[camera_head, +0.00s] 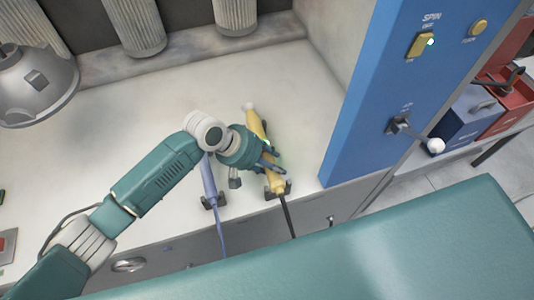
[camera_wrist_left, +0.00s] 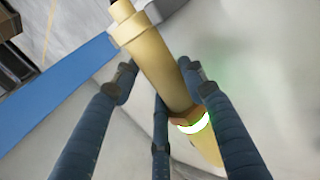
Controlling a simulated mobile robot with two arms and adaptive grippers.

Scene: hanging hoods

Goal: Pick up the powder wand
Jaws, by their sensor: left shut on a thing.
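A yellow wand (camera_head: 254,118) lies at the front of the pale work surface, its front end by a dark holder (camera_head: 279,189) at the edge. A dark hose runs down from it. My left gripper (camera_head: 269,160) reaches over from the left and is shut on the yellow wand. In the left wrist view the wand (camera_wrist_left: 152,65) passes between the fingers of my left gripper (camera_wrist_left: 164,86), with a glowing green-white ring on it. A blue-violet wand (camera_head: 208,180) stands in another holder just left of it. I see no label telling which is the powder wand. My right gripper is not in view.
A blue panel (camera_head: 375,95) with a lit yellow switch and a white-knobbed lever (camera_head: 435,146) rises at the right. A grey metal hood (camera_head: 35,80) hangs at the upper left. The work surface (camera_head: 130,120) behind my arm is clear.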

